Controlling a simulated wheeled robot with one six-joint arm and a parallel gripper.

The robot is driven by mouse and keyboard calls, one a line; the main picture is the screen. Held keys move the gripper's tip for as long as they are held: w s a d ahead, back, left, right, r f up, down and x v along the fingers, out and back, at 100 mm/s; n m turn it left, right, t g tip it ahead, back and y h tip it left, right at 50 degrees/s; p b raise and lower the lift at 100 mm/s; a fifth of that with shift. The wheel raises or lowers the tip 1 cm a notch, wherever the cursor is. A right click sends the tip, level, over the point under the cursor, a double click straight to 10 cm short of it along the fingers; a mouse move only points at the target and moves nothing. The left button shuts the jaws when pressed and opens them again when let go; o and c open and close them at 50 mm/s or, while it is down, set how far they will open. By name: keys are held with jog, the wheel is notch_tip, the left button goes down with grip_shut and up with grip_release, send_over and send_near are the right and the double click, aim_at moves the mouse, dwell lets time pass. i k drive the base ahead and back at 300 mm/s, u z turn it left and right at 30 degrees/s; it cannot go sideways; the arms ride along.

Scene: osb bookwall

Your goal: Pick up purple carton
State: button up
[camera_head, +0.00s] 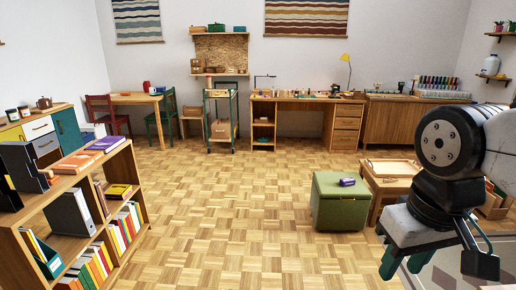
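A small purple carton (347,182) lies on top of the green box-shaped stool (340,212), right of the middle of the view. Nothing touches it except the stool top. My gripper (402,270) is at the lower right, pointing down, with its two green fingers apart and nothing seen between them. It is nearer to the camera than the stool and to the right of the carton, well apart from it.
A bookshelf (130,176) with books and binders is at the left. A trolley (221,133) and a desk (307,104) stand along the back. The middle parquet floor (225,205) is clear.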

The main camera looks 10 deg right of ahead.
aim_at(347, 182)
jog(key=z, duration=0.4)
jog(key=i, duration=2)
jog(key=z, duration=0.45)
jog(key=i, duration=1.65)
jog(key=z, duration=0.15)
